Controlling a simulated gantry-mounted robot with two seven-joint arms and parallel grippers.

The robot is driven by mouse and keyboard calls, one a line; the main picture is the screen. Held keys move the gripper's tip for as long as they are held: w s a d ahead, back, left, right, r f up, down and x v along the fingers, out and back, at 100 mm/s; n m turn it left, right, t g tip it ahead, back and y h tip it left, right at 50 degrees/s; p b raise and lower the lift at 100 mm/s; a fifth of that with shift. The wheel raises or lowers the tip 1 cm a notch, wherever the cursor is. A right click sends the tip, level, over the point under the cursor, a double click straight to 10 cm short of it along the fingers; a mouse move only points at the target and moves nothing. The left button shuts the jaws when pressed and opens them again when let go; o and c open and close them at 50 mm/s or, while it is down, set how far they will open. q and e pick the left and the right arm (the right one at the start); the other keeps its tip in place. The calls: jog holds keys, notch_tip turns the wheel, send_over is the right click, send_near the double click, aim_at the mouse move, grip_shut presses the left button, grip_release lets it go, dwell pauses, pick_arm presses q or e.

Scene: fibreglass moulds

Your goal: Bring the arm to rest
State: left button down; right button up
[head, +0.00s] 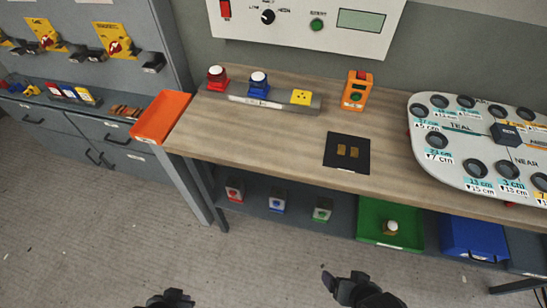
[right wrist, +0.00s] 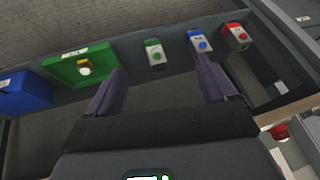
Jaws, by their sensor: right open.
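My right gripper (head: 346,284) is at the bottom edge of the head view, over the floor in front of the bench. In the right wrist view its two dark fingers (right wrist: 160,85) are spread apart with nothing between them, facing the lower shelf. It looks apart from the bench and from the things on the shelf. My left gripper (head: 168,298) shows only as a dark tip at the bottom edge, left of the right one. Most of it is cut off, and its jaws cannot be made out.
A wooden bench (head: 250,142) holds an orange tray (head: 162,117), a black pad (head: 346,166) and a white board with round holes (head: 440,173). Its lower shelf holds three small boxes, a green tray (head: 367,211) and a blue bin (head: 473,234). The floor (head: 110,235) in front is clear.

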jog(key=s+d+n+g+h, duration=0.1)
jog(key=s+d+n+g, duration=0.15)
jog(key=n, duration=0.25)
notch_tip(320, 180, up, 38)
jog(key=p, duration=3.8)
jog(key=shift+s, duration=0.3)
jog(key=shift+r+t, duration=0.1)
jog(key=shift+t, duration=0.15)
